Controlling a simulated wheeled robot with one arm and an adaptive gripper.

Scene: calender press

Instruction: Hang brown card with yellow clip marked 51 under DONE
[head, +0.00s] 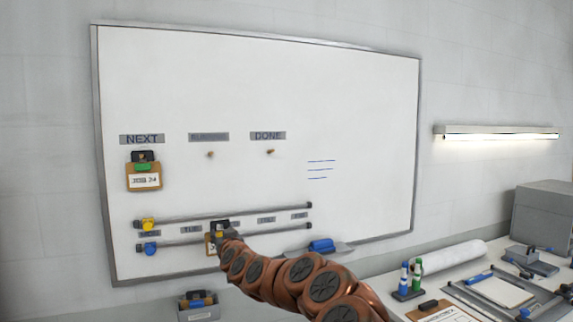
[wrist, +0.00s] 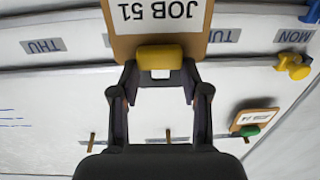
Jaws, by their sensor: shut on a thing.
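The brown card (wrist: 118,40) reads JOB 51 and has a yellow clip (wrist: 160,55). My gripper (wrist: 160,80) is shut on the yellow clip. The wrist view shows the card upside down. In the head view my gripper (head: 222,230) is low on the whiteboard, by the two rails, and hides most of the card (head: 209,246). The DONE label (head: 268,135) is above and to the right, with a bare peg (head: 270,152) under it. This peg also shows in the wrist view (wrist: 92,138).
Another brown card with a green clip (head: 143,167) hangs under NEXT (head: 142,139). The middle label (head: 208,137) has a bare peg (head: 211,154). Yellow and blue knobs sit at the rails' left ends. A blue eraser (head: 321,245) lies on the board's ledge. The upper whiteboard (head: 250,80) is clear.

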